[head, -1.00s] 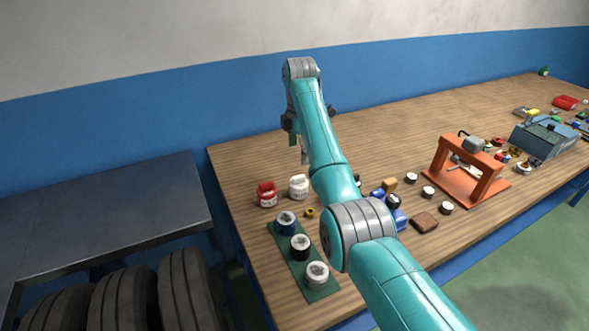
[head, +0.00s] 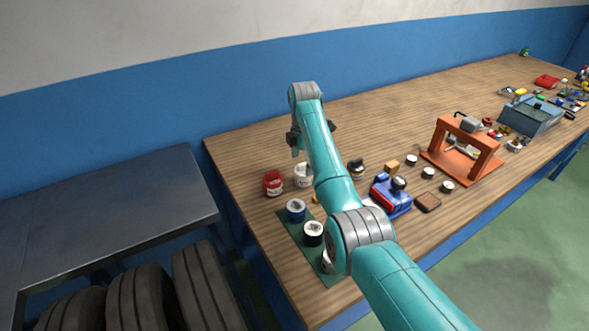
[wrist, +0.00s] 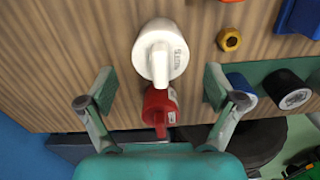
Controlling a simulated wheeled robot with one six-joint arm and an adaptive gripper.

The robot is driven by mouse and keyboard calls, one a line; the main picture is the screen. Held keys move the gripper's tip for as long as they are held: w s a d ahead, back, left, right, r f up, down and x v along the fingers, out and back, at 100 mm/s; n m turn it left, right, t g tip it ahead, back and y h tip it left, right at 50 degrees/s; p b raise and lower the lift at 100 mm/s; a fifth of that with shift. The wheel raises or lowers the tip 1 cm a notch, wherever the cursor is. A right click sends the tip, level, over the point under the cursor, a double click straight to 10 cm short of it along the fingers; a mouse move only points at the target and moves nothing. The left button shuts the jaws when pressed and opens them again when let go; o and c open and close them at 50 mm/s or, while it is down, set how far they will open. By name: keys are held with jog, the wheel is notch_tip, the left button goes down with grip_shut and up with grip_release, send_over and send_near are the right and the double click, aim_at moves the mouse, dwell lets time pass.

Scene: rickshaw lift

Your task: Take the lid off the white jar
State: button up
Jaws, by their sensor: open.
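The white jar (head: 303,177) stands upright on the bench beside a red jar (head: 273,184). In the wrist view the white jar (wrist: 160,52) is seen from above, with its white lid on and a raised bar across the top. The red jar (wrist: 158,106) is just below it in that view. My gripper (wrist: 160,88) is open and empty, its fingers spread wide to either side of the two jars in the picture. In the head view my gripper (head: 299,143) is above and behind the white jar, apart from it; the arm hides part of the jar's right side.
A green mat (head: 290,238) at the front left bears a blue, a black and a partly hidden white container. A yellow nut (wrist: 229,40) lies near the white jar. A blue device (head: 390,196) and an orange frame (head: 462,150) stand to the right. The bench's back left is clear.

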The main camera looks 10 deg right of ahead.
jog(key=shift+d+f, duration=0.15)
jog(key=shift+f, duration=0.25)
grip_shut()
